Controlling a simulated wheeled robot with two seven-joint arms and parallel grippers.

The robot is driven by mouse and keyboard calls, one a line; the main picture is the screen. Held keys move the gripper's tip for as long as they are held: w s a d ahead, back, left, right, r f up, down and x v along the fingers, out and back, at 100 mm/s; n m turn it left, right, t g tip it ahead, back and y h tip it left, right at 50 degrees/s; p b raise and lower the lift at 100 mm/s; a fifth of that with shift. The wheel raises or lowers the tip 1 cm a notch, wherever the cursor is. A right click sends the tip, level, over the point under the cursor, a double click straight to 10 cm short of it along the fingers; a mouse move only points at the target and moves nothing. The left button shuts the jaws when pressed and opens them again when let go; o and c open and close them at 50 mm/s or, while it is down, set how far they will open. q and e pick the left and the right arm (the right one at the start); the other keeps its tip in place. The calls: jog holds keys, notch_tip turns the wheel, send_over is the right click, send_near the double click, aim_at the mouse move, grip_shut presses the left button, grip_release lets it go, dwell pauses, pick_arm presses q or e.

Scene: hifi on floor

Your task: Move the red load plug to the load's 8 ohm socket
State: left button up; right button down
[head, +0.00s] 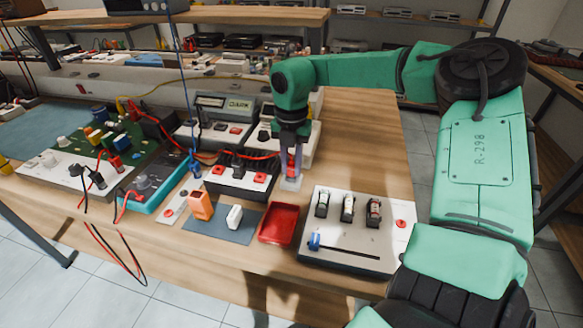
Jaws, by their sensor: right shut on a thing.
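My right gripper (291,178) points down at the right end of the load box and is shut on a small red plug (291,160), mostly hidden between the fingers. The load (228,188) looks to be the white box with a black finned top and red square sockets on its front; its ohm markings are too small to read. A red cable (262,156) runs over the box toward the gripper. The fingertips are beside the box's right end; I cannot tell whether the plug touches a socket. My left gripper is not in view.
A red tray (279,224) and a white panel with several switches (352,258) lie in front. Meters (223,115) stand behind. A green circuit board (115,140) is left. Bare wood is back right.

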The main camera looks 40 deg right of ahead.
jog(key=r, duration=1)
jog(key=shift+s+d+r, duration=0.1)
jog(key=shift+d, duration=0.15)
jog(key=s+d+m+p, duration=0.4)
jog(key=s+d+p, duration=0.2)
jog(key=d+p, duration=0.45)
jog(key=w+a+f+n+p, duration=0.1)
jog(key=w+a+p, duration=0.2)
jog(key=a, duration=0.3)
jog(key=w+a+f+n+p, duration=0.1)
jog(key=w+a+f+p, duration=0.1)
jog(key=a, duration=0.4)
jog(key=w+a+f+n+p, duration=0.2)
jog(key=w+a+p, duration=0.2)
jog(key=a, duration=0.2)
jog(key=shift+w+a, duration=0.1)
jog(key=shift+f+b, duration=0.3)
jog(key=shift+f, duration=0.3)
